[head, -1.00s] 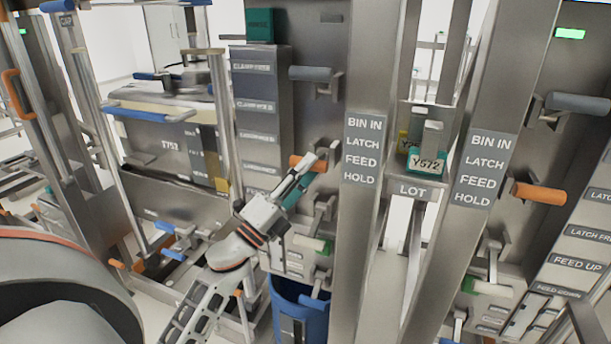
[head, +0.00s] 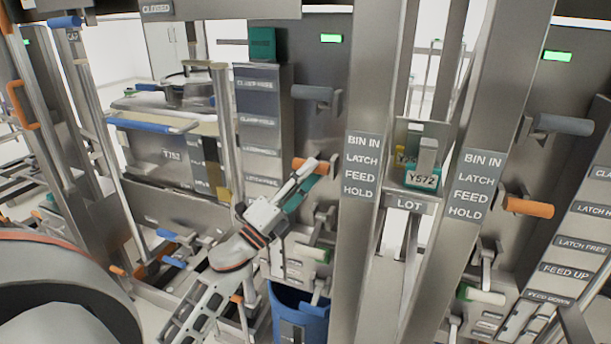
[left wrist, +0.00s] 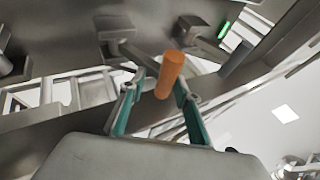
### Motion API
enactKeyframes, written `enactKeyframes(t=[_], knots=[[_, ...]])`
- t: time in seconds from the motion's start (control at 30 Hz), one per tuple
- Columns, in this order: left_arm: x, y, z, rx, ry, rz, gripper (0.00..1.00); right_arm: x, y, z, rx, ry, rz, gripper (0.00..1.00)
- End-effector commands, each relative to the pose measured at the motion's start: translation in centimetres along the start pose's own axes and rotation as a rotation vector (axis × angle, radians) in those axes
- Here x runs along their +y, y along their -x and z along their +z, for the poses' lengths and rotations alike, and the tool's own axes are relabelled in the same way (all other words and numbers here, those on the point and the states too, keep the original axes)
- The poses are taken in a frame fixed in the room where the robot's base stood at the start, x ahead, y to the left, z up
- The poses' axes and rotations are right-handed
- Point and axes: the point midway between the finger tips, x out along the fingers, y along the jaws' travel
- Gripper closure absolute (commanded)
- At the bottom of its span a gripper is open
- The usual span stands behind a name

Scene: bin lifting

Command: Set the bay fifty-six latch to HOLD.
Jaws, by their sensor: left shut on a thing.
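An orange latch handle (head: 304,164) sticks out from the left machine's column, just left of a sign (head: 361,166) reading BIN IN, LATCH, FEED, HOLD. My left gripper (head: 312,171) is shut on it, one finger on each side, and the handle's end shows between the teal fingers in the left wrist view (left wrist: 170,75). The handle stands roughly level with the words LATCH and FEED. A second orange handle (head: 528,206) is on the right machine, beside a like sign (head: 475,186). I cannot read a bay number fifty-six. My right gripper is out of view.
A grey lever (head: 312,92) is above the held handle and a green-tipped white one (head: 312,253) below. A blue bin (head: 300,315) stands under them. A green light (head: 331,38) glows above.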

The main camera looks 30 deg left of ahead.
Motion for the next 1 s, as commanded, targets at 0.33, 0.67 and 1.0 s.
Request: enactKeyframes(t=[0.33,0.67,1.0], knots=[[-2.73,-1.53,1.44,-0.019,-0.024,-0.048,0.56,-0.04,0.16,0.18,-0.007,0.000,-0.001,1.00],[-2.65,-1.47,1.32,-0.017,-0.023,-0.049,0.51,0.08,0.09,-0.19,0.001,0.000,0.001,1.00],[-2.61,-1.42,1.28,-0.017,-0.023,-0.049,0.53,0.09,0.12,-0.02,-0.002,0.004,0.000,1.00]])
